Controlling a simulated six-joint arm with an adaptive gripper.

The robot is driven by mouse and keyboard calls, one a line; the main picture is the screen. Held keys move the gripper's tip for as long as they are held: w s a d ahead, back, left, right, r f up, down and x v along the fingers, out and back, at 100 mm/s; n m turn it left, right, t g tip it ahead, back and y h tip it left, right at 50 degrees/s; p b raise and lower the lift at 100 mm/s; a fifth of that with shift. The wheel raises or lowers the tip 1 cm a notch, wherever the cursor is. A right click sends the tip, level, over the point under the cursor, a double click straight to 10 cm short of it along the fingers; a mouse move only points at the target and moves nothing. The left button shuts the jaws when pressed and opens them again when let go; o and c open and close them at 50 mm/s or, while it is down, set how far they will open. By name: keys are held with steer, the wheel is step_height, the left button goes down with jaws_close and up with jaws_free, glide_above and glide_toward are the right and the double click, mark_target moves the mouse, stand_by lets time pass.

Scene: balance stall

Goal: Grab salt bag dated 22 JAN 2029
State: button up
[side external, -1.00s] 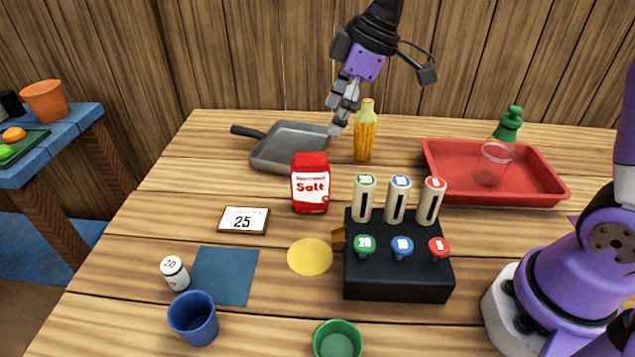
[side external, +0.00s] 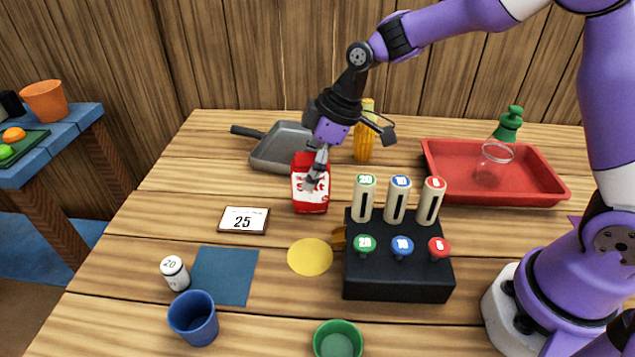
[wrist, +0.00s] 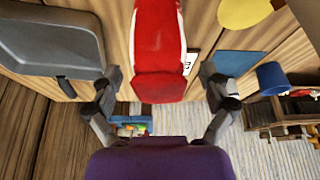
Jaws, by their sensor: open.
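The red salt bag (side external: 302,201) with a white label stands upright on the wooden table, partly hidden by my gripper. No date can be read on it. My gripper (side external: 315,180) is open at the bag's upper part, pointing down in the side view. In the wrist view the bag (wrist: 158,40) lies between the two spread fingers of my gripper (wrist: 160,78), with a gap visible on each side.
A grey pan (side external: 272,150) and a yellow bottle (side external: 363,148) stand behind the bag. A black block (side external: 397,278) with several labelled weights is to its right front. A red tray (side external: 530,185) is at right.

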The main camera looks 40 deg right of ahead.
jaws_close()
